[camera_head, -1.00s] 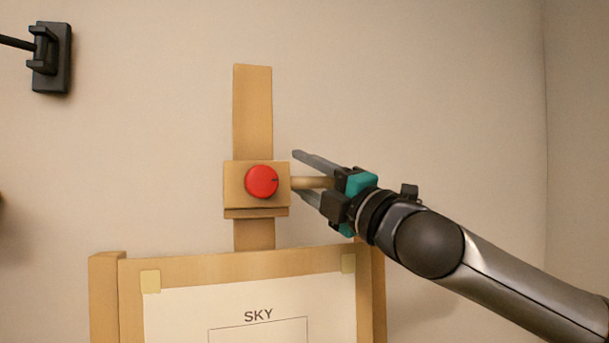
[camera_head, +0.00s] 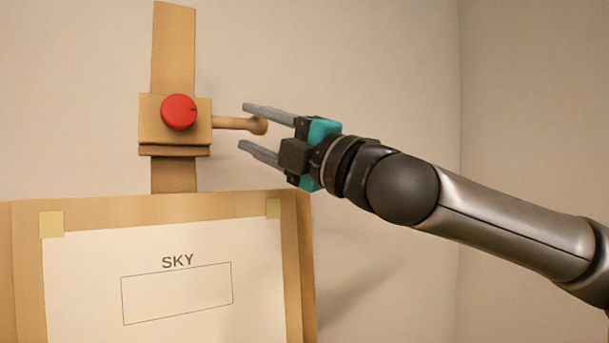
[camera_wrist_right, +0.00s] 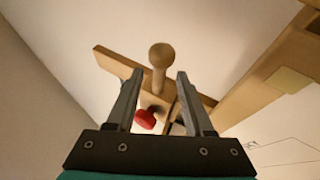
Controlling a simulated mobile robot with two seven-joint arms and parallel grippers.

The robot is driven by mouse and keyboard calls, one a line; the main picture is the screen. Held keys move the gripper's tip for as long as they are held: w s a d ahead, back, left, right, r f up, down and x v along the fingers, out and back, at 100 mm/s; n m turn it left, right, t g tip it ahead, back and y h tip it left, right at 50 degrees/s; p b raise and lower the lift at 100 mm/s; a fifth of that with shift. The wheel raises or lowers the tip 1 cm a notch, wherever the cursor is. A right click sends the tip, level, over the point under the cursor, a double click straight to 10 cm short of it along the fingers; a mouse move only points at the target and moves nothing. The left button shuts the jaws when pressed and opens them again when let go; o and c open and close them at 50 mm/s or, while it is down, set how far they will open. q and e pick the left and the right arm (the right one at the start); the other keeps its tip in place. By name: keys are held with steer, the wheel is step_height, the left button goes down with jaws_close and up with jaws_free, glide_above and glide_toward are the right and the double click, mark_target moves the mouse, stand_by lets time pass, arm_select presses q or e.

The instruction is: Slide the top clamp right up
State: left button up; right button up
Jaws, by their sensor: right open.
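The top clamp (camera_head: 147,133) is a wooden block around the upright wooden post (camera_head: 173,45), with a red knob (camera_head: 179,112) on its front. A wooden handle (camera_head: 232,123) with a round end sticks out from its right side. My right gripper (camera_head: 243,126) is open, and its fingers point left at the handle's end. In the right wrist view the handle's round end (camera_wrist_right: 161,55) shows above and between the open fingertips (camera_wrist_right: 157,77), and the red knob (camera_wrist_right: 145,118) shows lower between the fingers. I cannot tell whether a finger touches the handle. My left gripper is not in view.
Below the clamp stands a wooden frame (camera_head: 120,208) with a white sheet (camera_head: 85,275) marked SKY, held by pale yellow corner pieces. The clamp sits a little above the frame's top bar. The wall to the right of the clamp is clear.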

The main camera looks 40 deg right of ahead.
steer(key=b+v, duration=0.5)
steer(key=v, duration=0.3)
steer(key=shift+s+b, duration=0.3)
steer(key=shift+b, duration=0.1)
steer(key=shift+f, duration=0.15)
